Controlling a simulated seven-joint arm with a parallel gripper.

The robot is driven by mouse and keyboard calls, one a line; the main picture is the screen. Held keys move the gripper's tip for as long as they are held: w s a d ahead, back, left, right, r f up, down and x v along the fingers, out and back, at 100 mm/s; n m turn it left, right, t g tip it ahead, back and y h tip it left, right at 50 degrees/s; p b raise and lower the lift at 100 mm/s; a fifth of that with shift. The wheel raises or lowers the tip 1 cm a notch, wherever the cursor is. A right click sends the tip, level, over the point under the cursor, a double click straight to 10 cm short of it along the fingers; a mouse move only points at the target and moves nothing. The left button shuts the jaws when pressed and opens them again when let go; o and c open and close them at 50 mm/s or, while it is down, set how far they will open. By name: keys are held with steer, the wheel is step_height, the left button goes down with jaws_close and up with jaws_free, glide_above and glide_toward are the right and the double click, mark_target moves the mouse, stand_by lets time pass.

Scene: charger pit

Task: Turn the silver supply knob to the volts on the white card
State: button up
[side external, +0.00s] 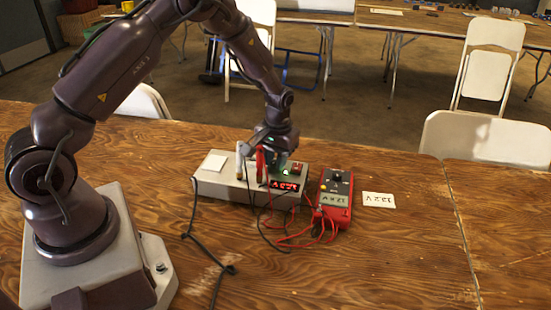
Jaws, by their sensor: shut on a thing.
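The grey supply box (222,187) stands on the table with a red lit display (284,186) on its front. My gripper (277,160) reaches down onto the top of the supply, behind the display, and is shut at the place of the silver knob. The knob itself is hidden behind the gripper, so its angle cannot be seen. The white card (378,199) lies flat to the right; its writing looks like 12.2 V. A red multimeter (334,196) lies between supply and card, its small screen reading roughly 12 V, last digit unclear.
A red clip (260,163) and a pale one stand upright on the supply near my gripper. Red and black leads (290,238) loop across the table in front. The wooden table is clear at right.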

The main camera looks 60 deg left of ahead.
steer(key=shift+m, duration=1)
steer(key=o, duration=0.9)
